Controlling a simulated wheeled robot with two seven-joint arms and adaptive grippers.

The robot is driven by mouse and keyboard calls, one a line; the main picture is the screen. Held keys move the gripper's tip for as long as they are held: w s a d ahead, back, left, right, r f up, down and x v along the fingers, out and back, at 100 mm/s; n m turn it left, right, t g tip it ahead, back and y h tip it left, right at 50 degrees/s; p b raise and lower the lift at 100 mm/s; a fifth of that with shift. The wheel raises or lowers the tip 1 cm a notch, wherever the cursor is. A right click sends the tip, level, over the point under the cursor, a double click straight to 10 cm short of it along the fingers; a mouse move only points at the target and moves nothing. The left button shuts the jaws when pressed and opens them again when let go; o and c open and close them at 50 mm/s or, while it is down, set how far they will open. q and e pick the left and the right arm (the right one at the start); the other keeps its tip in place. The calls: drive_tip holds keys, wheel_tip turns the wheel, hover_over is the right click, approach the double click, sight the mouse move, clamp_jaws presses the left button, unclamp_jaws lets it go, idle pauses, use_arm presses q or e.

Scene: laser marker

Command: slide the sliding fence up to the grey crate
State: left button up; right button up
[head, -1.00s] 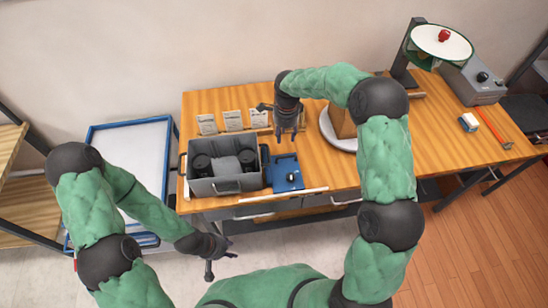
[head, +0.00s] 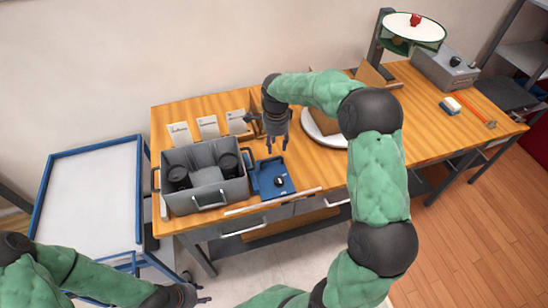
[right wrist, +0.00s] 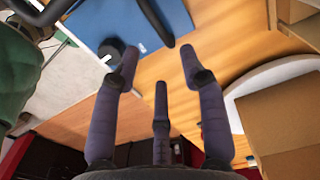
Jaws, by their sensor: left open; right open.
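The sliding fence appears to be the blue piece (head: 280,187) with a black knob and a dark handle, on the table at the right side of the grey crate (head: 207,206). I cannot tell whether the two touch or a narrow gap is left. My right gripper (head: 277,147) is open and empty, just above the far side of the blue piece. In the right wrist view the open fingers (right wrist: 160,70) are apart from the blue surface (right wrist: 93,22) and its knob (right wrist: 111,47). My left gripper (head: 194,296) is open and empty, low in front of the table.
The crate holds dark round items. White cards (head: 208,127) stand behind it. A white round plate (head: 334,138) with a brown box is right of my right gripper. A light strip (head: 245,208) runs along the front edge. A blue-framed white cart (head: 95,190) stands at left.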

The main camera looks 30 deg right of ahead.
sight(276, 159)
wheel_tip(276, 159, down, 7)
drive_tip(key=shift+r+b, duration=0.1)
drive_tip(key=shift+b, duration=0.45)
clamp_jaws()
